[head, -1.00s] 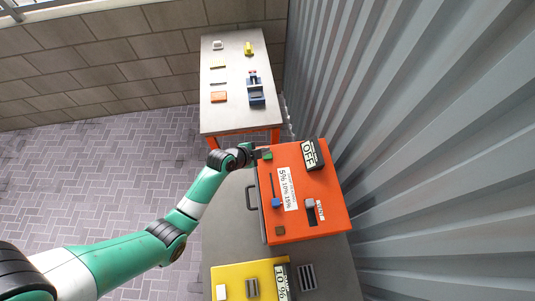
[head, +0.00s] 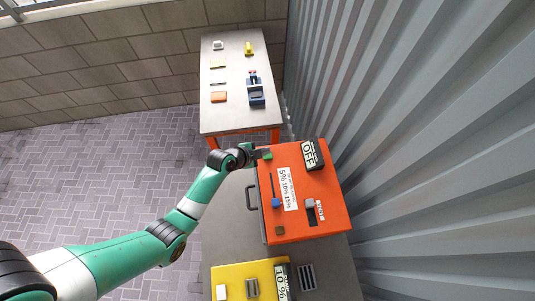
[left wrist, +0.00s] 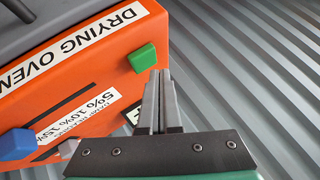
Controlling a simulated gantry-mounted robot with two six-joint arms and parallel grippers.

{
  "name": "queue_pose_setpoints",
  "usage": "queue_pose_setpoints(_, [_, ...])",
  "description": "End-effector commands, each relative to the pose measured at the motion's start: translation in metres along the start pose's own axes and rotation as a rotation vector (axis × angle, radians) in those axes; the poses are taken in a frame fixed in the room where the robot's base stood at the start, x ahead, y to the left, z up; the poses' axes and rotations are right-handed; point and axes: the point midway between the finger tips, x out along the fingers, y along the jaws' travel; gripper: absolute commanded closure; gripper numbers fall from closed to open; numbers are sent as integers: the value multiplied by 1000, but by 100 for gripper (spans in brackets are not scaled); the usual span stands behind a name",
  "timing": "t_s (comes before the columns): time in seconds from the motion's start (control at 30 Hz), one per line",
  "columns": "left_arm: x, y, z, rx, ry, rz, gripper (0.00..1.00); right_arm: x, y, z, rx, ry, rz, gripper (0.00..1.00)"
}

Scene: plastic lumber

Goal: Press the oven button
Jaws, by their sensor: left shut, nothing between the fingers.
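The orange drying oven (head: 328,185) stands on the grey table, its display (head: 312,154) reading OFF. A green square button (head: 266,155) sits at its far left corner; it also shows in the left wrist view (left wrist: 142,58), standing out from the orange face. My left gripper (head: 257,153) is shut and empty, right beside the green button. In the left wrist view its fingertips (left wrist: 160,77) lie just right of and below the button; I cannot tell whether they touch it. My right gripper is not in view.
A blue slider knob (head: 276,203) and a grey knob (head: 310,203) are on the oven. A yellow device (head: 237,272) stands nearer on the table. A second table (head: 232,120) with several small items is behind. A corrugated metal wall (head: 430,130) closes the right side.

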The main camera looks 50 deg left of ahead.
Motion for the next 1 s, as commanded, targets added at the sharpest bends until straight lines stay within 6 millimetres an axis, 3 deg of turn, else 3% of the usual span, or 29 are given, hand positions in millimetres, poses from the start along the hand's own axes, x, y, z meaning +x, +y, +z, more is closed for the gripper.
queue_pose_setpoints(1.0, [8,6,6,0,0,0,100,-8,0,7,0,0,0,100])
